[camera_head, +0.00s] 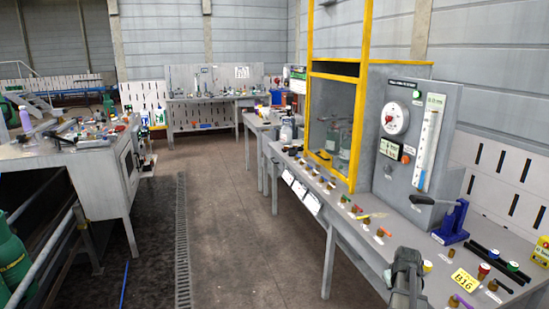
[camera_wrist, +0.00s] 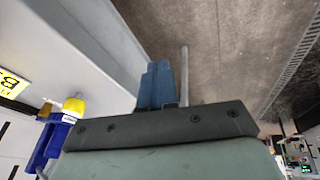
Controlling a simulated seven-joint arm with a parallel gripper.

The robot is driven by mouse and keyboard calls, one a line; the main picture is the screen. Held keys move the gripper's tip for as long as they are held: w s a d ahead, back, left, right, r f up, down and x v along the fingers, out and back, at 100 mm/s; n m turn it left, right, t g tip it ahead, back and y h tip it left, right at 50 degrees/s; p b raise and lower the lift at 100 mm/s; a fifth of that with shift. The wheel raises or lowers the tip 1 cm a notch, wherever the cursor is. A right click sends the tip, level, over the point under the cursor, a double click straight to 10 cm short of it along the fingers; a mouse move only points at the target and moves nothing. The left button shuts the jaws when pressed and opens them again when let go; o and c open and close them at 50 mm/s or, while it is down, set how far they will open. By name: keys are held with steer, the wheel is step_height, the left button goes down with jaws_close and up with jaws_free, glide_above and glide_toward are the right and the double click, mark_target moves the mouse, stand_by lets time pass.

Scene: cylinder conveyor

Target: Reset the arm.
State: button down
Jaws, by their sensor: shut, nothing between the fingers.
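My gripper (camera_wrist: 158,85) shows in the wrist view with its two blue fingers together and nothing between them. It lies against a background of the bench edge and the brown floor, clear of any object. In the head view the dark grey end of my arm (camera_head: 408,272) is at the lower right, in front of the workbench's near edge. The fingers cannot be made out there.
The long grey workbench (camera_head: 345,235) runs along the right, with small coloured-top cylinders, a blue press (camera_head: 452,222) and a yellow B16 label (camera_head: 466,280). A gauge panel (camera_head: 410,140) and yellow-framed cabinet (camera_head: 336,110) stand on it. The floor aisle (camera_head: 230,220) is clear.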

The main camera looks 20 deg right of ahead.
steer(key=w+a+f+y, duration=0.1)
steer(key=w+a+f, duration=0.15)
steer(key=a, duration=0.55)
steer(key=w+a+f+n+g, duration=0.1)
steer(key=a+f, duration=0.2)
steer(key=a, duration=0.5)
steer(key=w+a+f+y, duration=0.1)
steer(key=w+a+f, duration=0.15)
steer(key=a, duration=0.55)
steer(key=s+a+f+n+g, duration=0.1)
steer(key=s+a+f, duration=0.25)
steer(key=a, duration=0.75)
steer(key=s+a+f+g, duration=0.1)
steer(key=s+a+f, duration=0.25)
steer(key=a, duration=0.75)
steer(key=s+f+g, duration=0.3)
steer(key=s+f, duration=0.7)
steer(key=s, duration=0.4)
steer(key=s+f+g, duration=0.4)
steer(key=s+f, duration=0.6)
steer(key=s, duration=0.5)
steer(key=shift+s+f+y, duration=0.15)
steer(key=shift+f+y, duration=0.15)
steer(key=shift+f, duration=0.1)
